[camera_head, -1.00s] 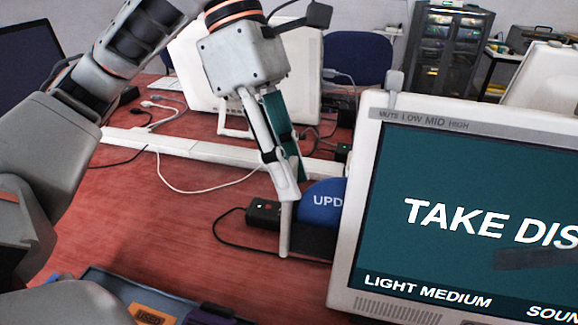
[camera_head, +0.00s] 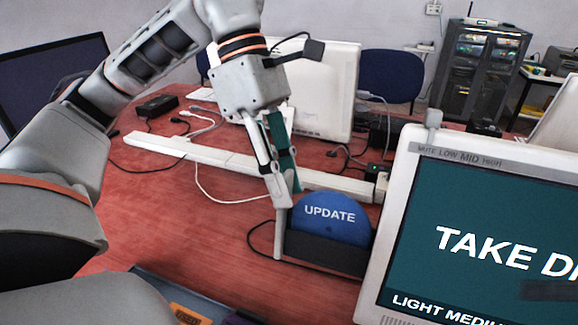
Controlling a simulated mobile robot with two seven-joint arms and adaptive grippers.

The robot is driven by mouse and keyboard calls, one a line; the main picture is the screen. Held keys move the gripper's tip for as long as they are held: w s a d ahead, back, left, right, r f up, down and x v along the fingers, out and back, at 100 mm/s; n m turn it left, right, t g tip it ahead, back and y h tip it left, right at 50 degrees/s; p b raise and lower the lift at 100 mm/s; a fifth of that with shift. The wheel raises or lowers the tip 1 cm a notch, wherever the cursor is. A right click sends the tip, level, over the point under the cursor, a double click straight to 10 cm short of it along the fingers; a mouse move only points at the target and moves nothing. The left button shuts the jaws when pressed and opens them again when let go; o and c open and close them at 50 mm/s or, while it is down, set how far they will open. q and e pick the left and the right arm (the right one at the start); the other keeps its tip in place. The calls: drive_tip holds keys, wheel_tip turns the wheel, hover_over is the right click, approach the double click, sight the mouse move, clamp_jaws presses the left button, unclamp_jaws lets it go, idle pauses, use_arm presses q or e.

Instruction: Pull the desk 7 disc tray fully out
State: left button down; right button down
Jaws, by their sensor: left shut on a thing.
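The disc tray (camera_head: 322,252) is a dark holder sticking out to the left of the white monitor (camera_head: 407,180), whose screen reads "TAKE DI…". A blue disc (camera_head: 330,232) marked "UPDATE" stands upright in the tray. A thin pale upright piece (camera_head: 278,238) is at the tray's left end. My left gripper (camera_head: 283,198) comes down from above and is shut on the tray at this end. The exact contact is partly hidden by the fingers. The tray's right end meets or passes behind the monitor's edge. My right gripper is not in view.
A white power strip (camera_head: 215,160) with cables lies behind the tray. A black adapter (camera_head: 157,105) is at the back left. The red desk (camera_head: 190,245) left of the tray is mostly clear.

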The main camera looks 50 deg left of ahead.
use_arm(q)
drive_tip(key=c, duration=1.7)
unclamp_jaws()
drive_tip(key=shift+v, duration=5.95)
